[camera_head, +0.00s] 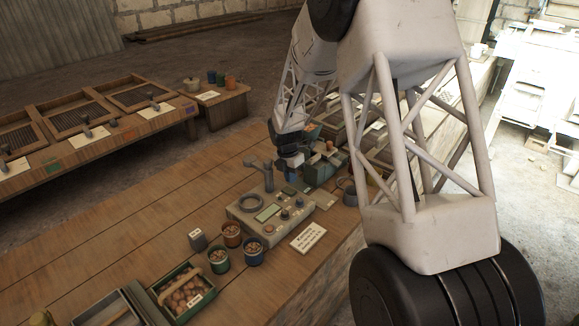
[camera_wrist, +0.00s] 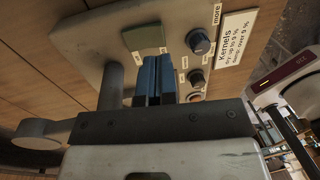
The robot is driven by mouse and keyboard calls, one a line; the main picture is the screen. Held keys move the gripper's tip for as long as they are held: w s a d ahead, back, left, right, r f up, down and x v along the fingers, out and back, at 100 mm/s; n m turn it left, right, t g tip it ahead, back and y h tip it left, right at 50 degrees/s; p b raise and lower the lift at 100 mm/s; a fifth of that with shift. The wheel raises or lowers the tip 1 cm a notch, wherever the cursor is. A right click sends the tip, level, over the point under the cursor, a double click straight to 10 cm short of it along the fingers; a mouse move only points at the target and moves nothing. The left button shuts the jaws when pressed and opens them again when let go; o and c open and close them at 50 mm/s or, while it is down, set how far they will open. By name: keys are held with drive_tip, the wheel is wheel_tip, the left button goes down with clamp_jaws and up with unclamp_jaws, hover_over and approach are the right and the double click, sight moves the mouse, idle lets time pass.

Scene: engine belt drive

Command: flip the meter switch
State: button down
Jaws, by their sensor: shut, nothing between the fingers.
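The meter is a pale grey box (camera_head: 245,222) on the wooden bench in the head view, with a ring, a green display and several small controls on top. In the wrist view its panel (camera_wrist: 93,48) shows a green display (camera_wrist: 146,38) and two dark knobs, one higher (camera_wrist: 199,41) and one lower (camera_wrist: 196,78). I cannot make out which control is the switch; my fingers hide part of the panel. My gripper (camera_head: 291,166) is above the far end of the meter. Its blue fingers (camera_wrist: 154,62) are shut and empty, over the panel beside the knobs; contact is unclear.
A grey upright post (camera_wrist: 111,88) stands close left of my fingers. A "Kernels" card (camera_head: 308,237) lies beside the meter. Small pots (camera_head: 232,236) and a green crate (camera_head: 160,285) stand nearer. The bench's left side is mostly clear.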

sight(292, 191)
drive_tip(key=shift+s+d+f, duration=0.15)
drive_tip(key=shift+f, duration=0.95)
drive_tip(key=shift+s+d+f, duration=0.1)
drive_tip(key=shift+f, duration=0.95)
drive_tip(key=shift+f+y, duration=0.2)
drive_tip(key=shift+y, duration=0.1)
drive_tip(key=shift+w+a, duration=0.1)
